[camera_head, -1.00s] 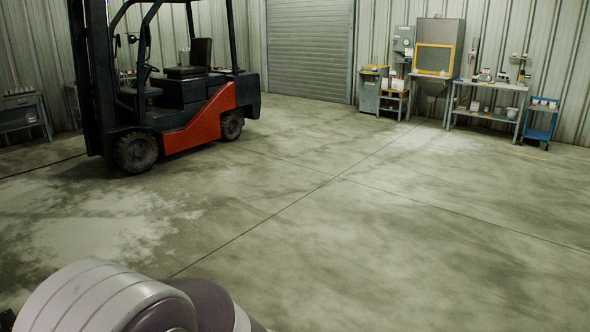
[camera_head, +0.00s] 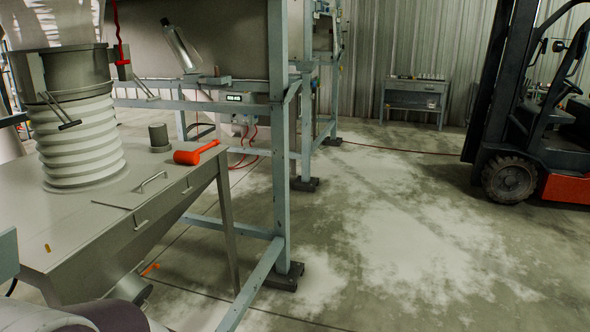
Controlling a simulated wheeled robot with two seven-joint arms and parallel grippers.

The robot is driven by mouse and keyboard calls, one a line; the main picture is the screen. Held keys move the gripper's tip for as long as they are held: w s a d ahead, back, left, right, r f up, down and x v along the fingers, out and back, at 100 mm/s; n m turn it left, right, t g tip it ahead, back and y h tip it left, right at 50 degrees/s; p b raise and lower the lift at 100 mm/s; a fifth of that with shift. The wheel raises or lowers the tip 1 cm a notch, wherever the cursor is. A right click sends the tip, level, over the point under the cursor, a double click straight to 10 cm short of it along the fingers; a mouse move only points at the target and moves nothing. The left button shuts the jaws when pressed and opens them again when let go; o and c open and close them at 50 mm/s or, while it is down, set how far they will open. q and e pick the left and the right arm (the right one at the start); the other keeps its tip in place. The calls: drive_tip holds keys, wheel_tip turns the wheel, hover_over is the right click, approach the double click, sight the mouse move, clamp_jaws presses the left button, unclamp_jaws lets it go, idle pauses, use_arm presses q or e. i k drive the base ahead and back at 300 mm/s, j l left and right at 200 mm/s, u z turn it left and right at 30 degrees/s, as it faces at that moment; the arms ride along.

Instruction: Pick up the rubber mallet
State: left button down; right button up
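The rubber mallet (camera_head: 194,154) has a bright orange-red head and handle. It lies on the grey metal top of a hopper station (camera_head: 100,203), near the far right edge, beside a short dark cylinder. Its head is toward the left and its handle points to the upper right. Part of my own arm shows at the bottom left, well apart from the mallet. Neither of my grippers shows in the view.
A white ribbed bellows (camera_head: 77,140) stands on the hopper top left of the mallet. The short dark cylinder (camera_head: 159,137) is behind it. A blue-grey steel frame (camera_head: 279,150) rises to the right. Dusty open floor (camera_head: 400,240) extends toward the forklift (camera_head: 540,120).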

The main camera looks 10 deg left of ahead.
sight(193, 157)
drive_tip(key=i+l+u, duration=0.2)
drive_tip(key=i+u, duration=0.2)
drive_tip(key=i+l+u, duration=0.25)
drive_tip(key=u, duration=0.15)
drive_tip(key=i+l+u, duration=0.4)
drive_tip(key=k, duration=0.1)
